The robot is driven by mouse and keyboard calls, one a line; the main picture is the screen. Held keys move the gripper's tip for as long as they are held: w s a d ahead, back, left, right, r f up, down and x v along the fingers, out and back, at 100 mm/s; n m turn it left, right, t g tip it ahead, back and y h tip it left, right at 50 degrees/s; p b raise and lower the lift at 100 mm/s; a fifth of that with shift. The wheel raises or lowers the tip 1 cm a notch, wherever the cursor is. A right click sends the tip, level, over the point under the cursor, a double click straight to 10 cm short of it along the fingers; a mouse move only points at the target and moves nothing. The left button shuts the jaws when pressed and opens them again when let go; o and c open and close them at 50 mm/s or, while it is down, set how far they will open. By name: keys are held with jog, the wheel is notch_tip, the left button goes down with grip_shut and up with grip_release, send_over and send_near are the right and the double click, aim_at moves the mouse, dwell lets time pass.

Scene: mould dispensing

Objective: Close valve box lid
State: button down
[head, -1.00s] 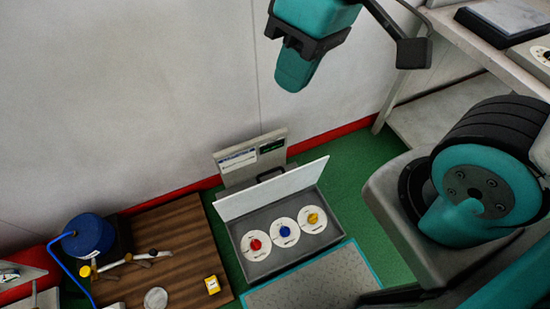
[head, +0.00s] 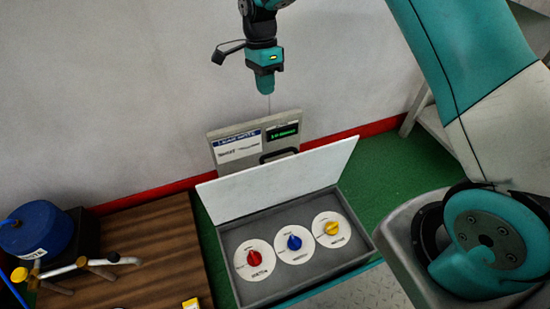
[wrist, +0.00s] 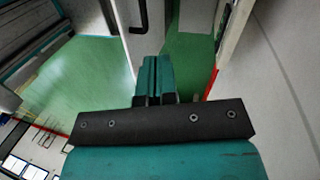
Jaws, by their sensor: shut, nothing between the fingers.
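The valve box (head: 352,262) is a grey open box on the floor. Its white lid (head: 280,178) stands raised along the back edge. Inside are three white dials with a red knob (head: 254,257), a blue knob (head: 294,243) and a yellow knob (head: 332,228). My gripper (head: 265,84) hangs in the air above and behind the lid, apart from it, pointing down. In the wrist view my gripper (wrist: 153,75) shows shut fingers with nothing between them. A pale panel with a dark handle shows beyond them; I cannot tell whether it is the lid.
A grey panel (head: 228,131) with a label and green display stands behind the lid, near the wall. A brown wooden surface (head: 150,235) at left bears a blue container (head: 35,229) and pipework. Green floor (head: 380,180) is clear to the right of the box.

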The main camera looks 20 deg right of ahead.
jog(key=s+f+m+b, duration=0.1)
jog(key=s+f+b, duration=0.1)
jog(key=f, duration=0.5)
jog(key=s+f+b, duration=0.3)
jog(key=f+b, duration=0.1)
jog(key=f, duration=0.4)
jog(key=shift+s+d+m+b, duration=0.15)
jog(key=shift+d+m+b, duration=0.1)
jog(key=shift+m+b, duration=0.15)
jog(key=shift+a, duration=0.1)
